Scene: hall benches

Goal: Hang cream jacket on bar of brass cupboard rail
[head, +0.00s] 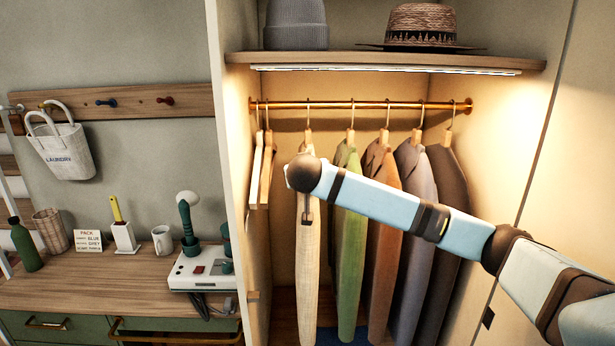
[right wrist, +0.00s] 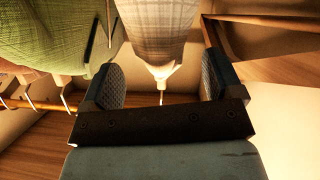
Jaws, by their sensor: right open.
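The cream jacket (head: 306,265) hangs in the open cupboard on a pale hanger, at the left of the row of jackets. Its hanger hook reaches the brass rail (head: 365,104) in the head view. My right arm reaches across in front of the row to the jacket's upper part and hides its shoulders. In the right wrist view my right gripper (right wrist: 160,75) is open, with one finger on each side of the cream jacket's (right wrist: 155,30) top and hanger neck, and I see no grip on them. My left gripper is not in view.
Green (head: 347,240), rust (head: 382,260), grey (head: 412,240) and dark brown (head: 448,190) jackets hang to the right. Bare wooden hangers (head: 256,172) hang at the left. A shelf (head: 390,62) with a beanie and a hat is above. A cluttered counter (head: 100,290) stands left.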

